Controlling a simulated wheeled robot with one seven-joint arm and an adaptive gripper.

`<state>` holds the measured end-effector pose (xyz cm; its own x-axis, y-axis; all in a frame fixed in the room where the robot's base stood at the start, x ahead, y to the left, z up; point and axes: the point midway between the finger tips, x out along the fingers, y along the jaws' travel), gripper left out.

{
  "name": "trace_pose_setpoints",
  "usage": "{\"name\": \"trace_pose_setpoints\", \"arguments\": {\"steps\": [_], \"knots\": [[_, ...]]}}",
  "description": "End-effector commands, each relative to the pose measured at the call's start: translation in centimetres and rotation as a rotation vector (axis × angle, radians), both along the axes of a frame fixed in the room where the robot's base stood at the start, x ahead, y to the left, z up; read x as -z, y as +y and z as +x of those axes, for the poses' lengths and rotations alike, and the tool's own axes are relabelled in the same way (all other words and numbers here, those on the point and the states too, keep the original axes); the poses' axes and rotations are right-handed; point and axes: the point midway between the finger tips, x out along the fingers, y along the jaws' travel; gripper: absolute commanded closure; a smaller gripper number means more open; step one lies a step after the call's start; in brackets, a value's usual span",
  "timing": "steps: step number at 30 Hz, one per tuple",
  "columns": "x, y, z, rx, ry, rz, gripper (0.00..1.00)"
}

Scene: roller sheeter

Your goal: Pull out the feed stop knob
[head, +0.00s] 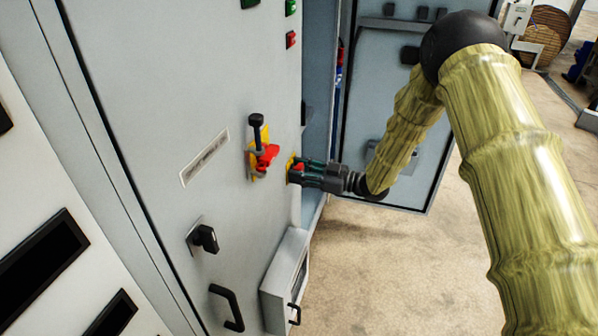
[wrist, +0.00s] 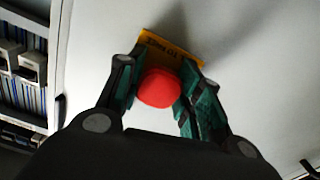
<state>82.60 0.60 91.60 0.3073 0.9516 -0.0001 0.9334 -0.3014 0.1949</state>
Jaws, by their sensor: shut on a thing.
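The feed stop knob is a round red knob (wrist: 160,88) in front of a yellow label plate (wrist: 172,48) on the grey cabinet panel. My gripper (wrist: 158,90) is shut on the red knob, with one green-padded finger on each side of it. In the head view my gripper (head: 300,172) reaches the panel from the right, and its fingers cover most of the knob. Only a bit of red and yellow shows there. How far the knob stands out from the panel cannot be told.
Left of my gripper is a red and yellow rotary switch (head: 262,158) with a black-tipped lever (head: 256,122). Below are a black handle (head: 204,238) and a grey box (head: 286,282) on the panel. An open cabinet door (head: 385,110) stands behind my arm.

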Motion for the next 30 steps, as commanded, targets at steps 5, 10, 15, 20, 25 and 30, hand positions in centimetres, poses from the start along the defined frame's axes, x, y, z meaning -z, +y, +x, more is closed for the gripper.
{"name": "trace_pose_setpoints", "arguments": {"steps": [5,10,15,20,25,30], "knots": [[0.0,-1.0,-0.3,0.002,0.0,0.0,1.0],[0.0,-1.2,-0.3,0.004,0.0,0.0,1.0],[0.0,-1.1,-0.3,0.003,0.001,0.0,0.42],[0.0,-0.8,-0.3,0.0,0.0,0.0,0.42],[0.0,-0.9,-0.3,0.0,0.0,0.0,0.42],[0.0,-2.3,-0.7,0.002,0.001,0.0,0.42]]}}
